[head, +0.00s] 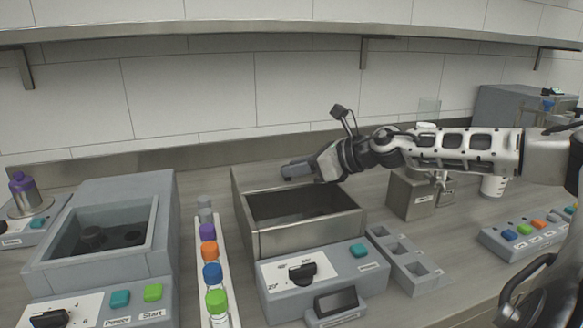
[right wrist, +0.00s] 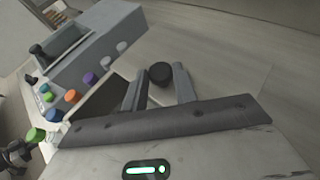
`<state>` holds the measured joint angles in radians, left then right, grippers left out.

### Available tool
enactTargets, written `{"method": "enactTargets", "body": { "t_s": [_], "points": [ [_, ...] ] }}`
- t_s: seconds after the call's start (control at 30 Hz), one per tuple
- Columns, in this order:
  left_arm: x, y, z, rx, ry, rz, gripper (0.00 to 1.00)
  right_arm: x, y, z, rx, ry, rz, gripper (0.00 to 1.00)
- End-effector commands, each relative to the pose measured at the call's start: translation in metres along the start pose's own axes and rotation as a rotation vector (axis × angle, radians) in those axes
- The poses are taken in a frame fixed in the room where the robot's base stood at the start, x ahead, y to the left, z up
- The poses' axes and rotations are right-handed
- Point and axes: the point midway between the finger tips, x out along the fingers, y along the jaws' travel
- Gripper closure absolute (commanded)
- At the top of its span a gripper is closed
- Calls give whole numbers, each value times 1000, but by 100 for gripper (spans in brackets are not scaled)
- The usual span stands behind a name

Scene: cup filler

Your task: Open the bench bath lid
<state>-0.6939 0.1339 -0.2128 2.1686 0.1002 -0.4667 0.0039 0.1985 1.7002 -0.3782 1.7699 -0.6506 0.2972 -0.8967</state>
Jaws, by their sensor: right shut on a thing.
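The bench bath (head: 310,236) stands in the middle of the head view, a steel tub behind a grey control panel. Its dark inside shows from above. My right gripper (head: 292,168) is over the bath's back edge, its arm coming in from the right. In the right wrist view the two fingers of my right gripper (right wrist: 160,88) are on either side of a round black knob (right wrist: 160,72) and shut on it. A faint pale panel, perhaps the lid, shows around the knob; its outline is hard to tell.
A rack with coloured caps (head: 213,270) stands close on the bath's left, beside a grey device (head: 105,225). A grey holder with square wells (head: 405,262) and a steel box (head: 408,195) stand on the right. A wall shelf (head: 290,30) runs above.

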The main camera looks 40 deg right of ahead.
Motion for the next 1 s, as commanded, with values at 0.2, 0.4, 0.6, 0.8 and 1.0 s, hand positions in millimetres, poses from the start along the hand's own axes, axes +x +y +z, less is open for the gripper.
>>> {"method": "enactTargets", "body": {
  "t_s": [0.2,0.4,0.6,0.8,1.0],
  "points": [
    [1,0,-5,2,12,0,100,1,-1,1,-1,0,-3,51],
    [1,0,-6,2,14,1,100,2,0,0,-1,0,-1,51],
    [2,0,-5,1,15,2,100,-1,1,1,-6,-1,1,51],
    [3,0,-1,-7,17,6,100,-16,1,2,-9,-1,0,51],
    [8,0,10,-10,23,9,100,-43,-1,-2,-9,-3,-6,51]
  ]
}}
